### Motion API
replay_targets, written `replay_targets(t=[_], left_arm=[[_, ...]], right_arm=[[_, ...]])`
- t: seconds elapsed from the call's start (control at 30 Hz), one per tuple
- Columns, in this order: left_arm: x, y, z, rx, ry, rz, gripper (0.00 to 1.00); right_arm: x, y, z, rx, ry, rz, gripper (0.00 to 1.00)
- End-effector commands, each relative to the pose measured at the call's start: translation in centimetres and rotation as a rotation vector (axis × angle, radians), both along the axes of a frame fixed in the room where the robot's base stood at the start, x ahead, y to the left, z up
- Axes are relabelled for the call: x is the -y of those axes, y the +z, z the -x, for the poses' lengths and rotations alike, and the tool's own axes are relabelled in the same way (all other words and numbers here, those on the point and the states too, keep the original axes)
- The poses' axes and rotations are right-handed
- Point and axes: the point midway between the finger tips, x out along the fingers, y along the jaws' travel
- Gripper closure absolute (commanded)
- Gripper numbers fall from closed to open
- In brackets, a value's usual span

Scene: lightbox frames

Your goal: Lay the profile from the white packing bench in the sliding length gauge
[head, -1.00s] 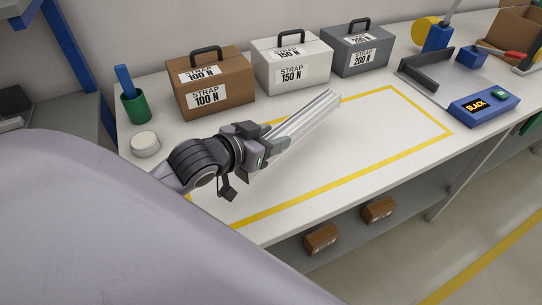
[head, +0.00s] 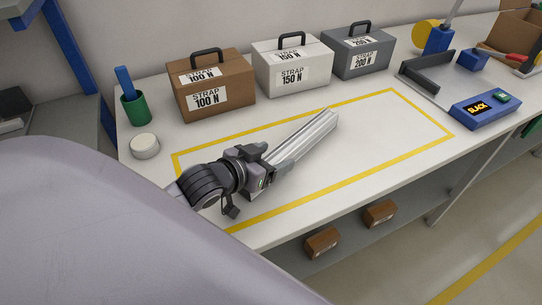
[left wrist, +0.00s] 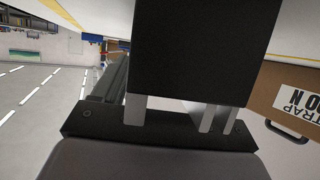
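The profile (head: 308,138) is a long silver grooved bar. In the head view it reaches from my left gripper (head: 264,163) up and right over the white packing bench (head: 375,140), inside the yellow outline. I cannot tell whether the bar touches the bench top. In the left wrist view a black block hides most of the grip; a dark ribbed bar at its left may be the profile. My right gripper is not in view.
Brown (head: 211,86), white (head: 291,63) and grey (head: 358,50) strap boxes stand along the back. A green cup (head: 135,108) and a white round tub (head: 145,146) are at left. A blue device reading SLACK (head: 484,108) is at right. The yellow-outlined area is otherwise clear.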

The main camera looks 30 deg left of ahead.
Motion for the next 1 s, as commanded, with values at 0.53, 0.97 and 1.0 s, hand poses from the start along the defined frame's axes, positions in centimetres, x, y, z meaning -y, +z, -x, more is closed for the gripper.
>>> replay_targets(t=[0.53, 0.97, 1.0], left_arm=[[-0.3, 1.2, 2.4, -0.001, 0.0, 0.0, 0.28], [-1.1, 3.5, 8.1, -0.003, 0.0, 0.0, 0.28], [-1.1, 3.7, 8.6, -0.004, -0.001, 0.001, 0.28]], right_arm=[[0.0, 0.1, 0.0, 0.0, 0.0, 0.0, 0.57], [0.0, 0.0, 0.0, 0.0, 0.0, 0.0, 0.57], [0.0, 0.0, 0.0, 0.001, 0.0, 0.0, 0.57]])
